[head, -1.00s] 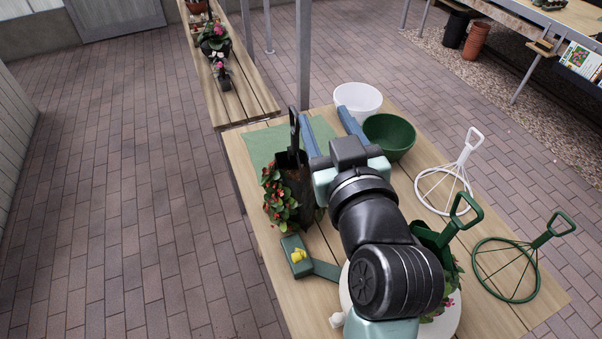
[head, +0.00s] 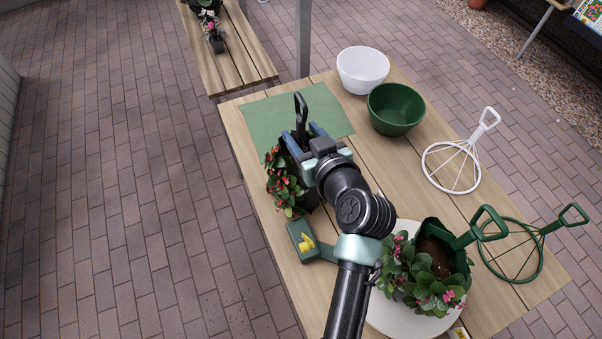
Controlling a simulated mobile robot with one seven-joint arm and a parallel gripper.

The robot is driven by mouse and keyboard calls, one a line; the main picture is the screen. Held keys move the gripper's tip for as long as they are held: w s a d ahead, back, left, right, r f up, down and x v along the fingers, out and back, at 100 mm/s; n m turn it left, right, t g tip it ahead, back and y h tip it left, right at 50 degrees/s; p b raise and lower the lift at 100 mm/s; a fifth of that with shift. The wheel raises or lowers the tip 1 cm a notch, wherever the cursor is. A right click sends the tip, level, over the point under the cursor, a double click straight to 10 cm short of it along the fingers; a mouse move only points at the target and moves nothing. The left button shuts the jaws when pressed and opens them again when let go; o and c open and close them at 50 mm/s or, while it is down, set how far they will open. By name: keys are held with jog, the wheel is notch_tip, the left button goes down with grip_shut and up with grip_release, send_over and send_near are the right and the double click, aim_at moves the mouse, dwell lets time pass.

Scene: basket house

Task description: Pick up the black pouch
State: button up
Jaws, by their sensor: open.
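The black pouch (head: 312,199) stands on the wooden table, with red-flowered leafy plants (head: 284,185) at its left side. A black upright handle (head: 301,112) rises at its top. My gripper (head: 303,135) is open, its two blue fingers one on each side of the handle's lower part. Whether the fingers touch it cannot be told. My gripper and wrist hide much of the pouch.
A green mat (head: 322,108) lies beyond the gripper. White (head: 362,68) and green (head: 395,108) bowls stand to its right. A green scale-like device (head: 303,240) is in front. A green planter (head: 447,246) with flowers sits on a white round plate (head: 378,312).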

jog(key=shift+p+x, duration=0.7)
jog(key=shift+x, duration=1.8)
jog(key=shift+d, duration=0.1)
grip_shut()
jog(key=shift+w+r, duration=0.15)
jog(key=shift+r, duration=0.1)
